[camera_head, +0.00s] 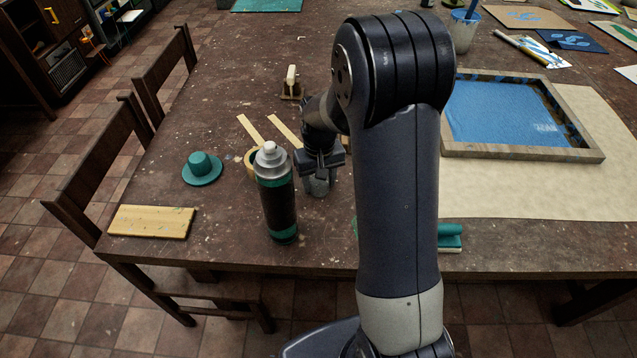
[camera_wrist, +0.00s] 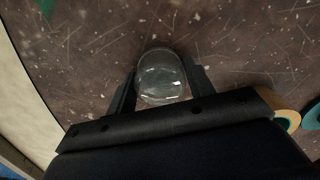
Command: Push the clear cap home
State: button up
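A clear, rounded cap (camera_wrist: 160,78) sits between the two fingers of my gripper (camera_wrist: 160,72) in the wrist view and fills the gap. The fingers lie against both its sides, so my gripper is shut on it. In the head view the cap (camera_head: 318,186) shows below my gripper (camera_head: 319,172), just right of the spray can; whether it touches the table is unclear. The dark spray can (camera_head: 279,205) with teal bands stands upright near the table's front edge. Its silver shoulder and pale nozzle are bare.
A tape roll (camera_head: 251,160) lies behind the can. A teal hat-shaped object (camera_head: 202,169) and a wooden board (camera_head: 151,221) are to the left. Two pale strips (camera_head: 285,130) lie behind. A framed blue screen (camera_head: 585,155) is at right. My arm hides the table's middle.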

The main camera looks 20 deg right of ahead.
jog(key=shift+c, duration=1.1)
notch_tip(320, 180, up, 5)
jog(key=p, duration=0.4)
jog(key=shift+r, duration=0.1)
